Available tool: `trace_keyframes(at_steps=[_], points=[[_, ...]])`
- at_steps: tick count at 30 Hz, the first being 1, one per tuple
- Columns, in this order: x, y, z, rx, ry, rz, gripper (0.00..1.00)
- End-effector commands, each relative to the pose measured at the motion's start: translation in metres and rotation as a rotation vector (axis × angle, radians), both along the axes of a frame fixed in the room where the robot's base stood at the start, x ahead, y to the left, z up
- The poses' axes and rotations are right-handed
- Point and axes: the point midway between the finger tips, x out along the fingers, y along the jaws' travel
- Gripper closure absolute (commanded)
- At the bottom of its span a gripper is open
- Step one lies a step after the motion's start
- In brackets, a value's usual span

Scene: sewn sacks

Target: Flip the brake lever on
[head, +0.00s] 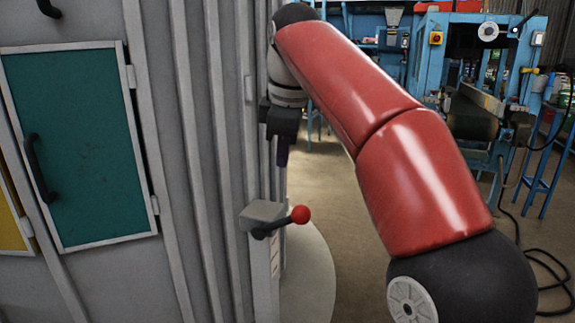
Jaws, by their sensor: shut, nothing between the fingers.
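The brake lever (283,224) is a short dark arm with a red ball knob (300,214) at its end. It comes out of a grey box (262,213) on the edge of a grey ribbed housing. The lever points to the right and slightly up. My gripper (282,160) hangs pointing down above the lever, beside the housing's edge. Its fingers are dark and shut, with nothing between them. A gap shows in the picture between the fingertips and the red knob. Depth between them is hard to tell.
The ribbed grey housing (190,150) fills the left, with a teal door (85,140) and black handle (38,168). A pale round base (308,275) lies below the lever. Blue machinery (480,60) and a black cable (525,260) are at the right.

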Motion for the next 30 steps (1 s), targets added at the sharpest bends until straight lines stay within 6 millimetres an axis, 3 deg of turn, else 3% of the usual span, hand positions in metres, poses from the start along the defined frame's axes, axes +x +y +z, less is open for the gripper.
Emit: trace_keyframes(at_steps=[3,12,19,30], points=[[0.007,0.002,-0.028,-0.001,0.002,-0.001,1.00],[0.023,0.004,-0.086,-0.001,0.001,-0.003,1.00],[0.026,-0.015,-0.104,0.000,0.000,-0.005,1.00],[0.027,-0.018,-0.107,0.000,-0.001,-0.002,1.00]])
